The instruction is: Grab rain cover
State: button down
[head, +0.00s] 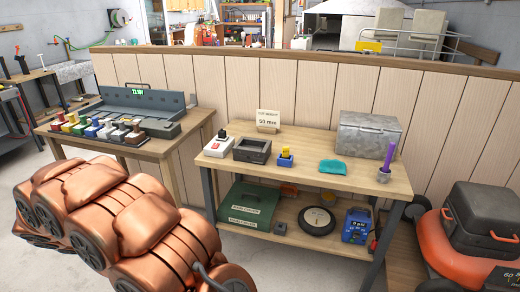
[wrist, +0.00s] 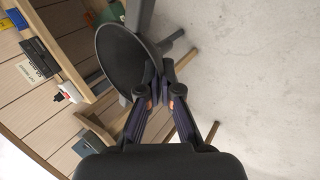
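A green lidded box (head: 247,206) with pale labels that appear to read "RAIN COVER" sits at the left of the workbench's lower shelf (head: 293,240) in the head view. Any contents are hidden. A crumpled teal cloth-like piece (head: 333,167) lies on the bench top. My gripper (wrist: 161,80) shows in the wrist view, with a narrow gap between its fingers and nothing seen between them. It is out of the head view, where my copper-coloured arm fills the lower left. It is apart from the green box.
The bench top (head: 310,178) carries a grey metal box (head: 367,134), a dark tray (head: 252,149) and a purple-handled tool (head: 388,157). An orange machine (head: 470,240) stands at right.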

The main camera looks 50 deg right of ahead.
aim_at(252, 207)
jog(key=u, duration=0.25)
jog(key=i, duration=0.95)
jog(key=z, duration=1.75)
